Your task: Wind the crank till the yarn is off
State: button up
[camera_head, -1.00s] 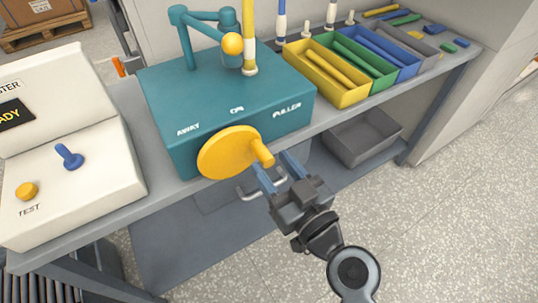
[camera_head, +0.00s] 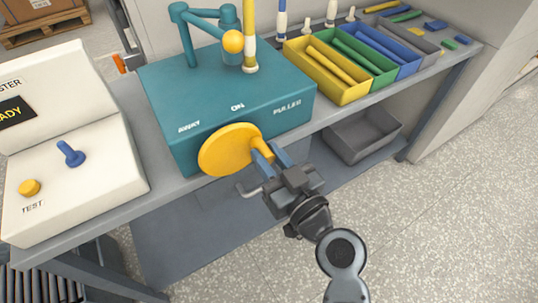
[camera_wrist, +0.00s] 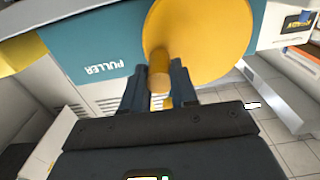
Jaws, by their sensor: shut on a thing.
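The teal puller machine (camera_head: 225,95) stands on the bench with a round yellow crank disc (camera_head: 228,150) on its front. My gripper (camera_head: 270,157) is at the crank's yellow peg handle, with its blue fingers shut on either side of it. In the wrist view the crank handle (camera_wrist: 159,75) sits between the two fingers (camera_wrist: 158,88), with the disc (camera_wrist: 200,40) behind. On top of the machine a yellow and white bobbin (camera_head: 249,45) stands upright beside a teal arm with a yellow ball. Whether yarn is still on it is too small to tell.
Yellow (camera_head: 325,72), green (camera_head: 362,60) and blue (camera_head: 390,48) trays hold rods at the back right. A white tester box (camera_head: 70,150) with a blue lever and yellow button stands at left. A grey bin (camera_head: 362,135) is below the bench. Open floor lies at front right.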

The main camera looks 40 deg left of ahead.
grip_shut()
jog(key=shift+f, duration=0.2)
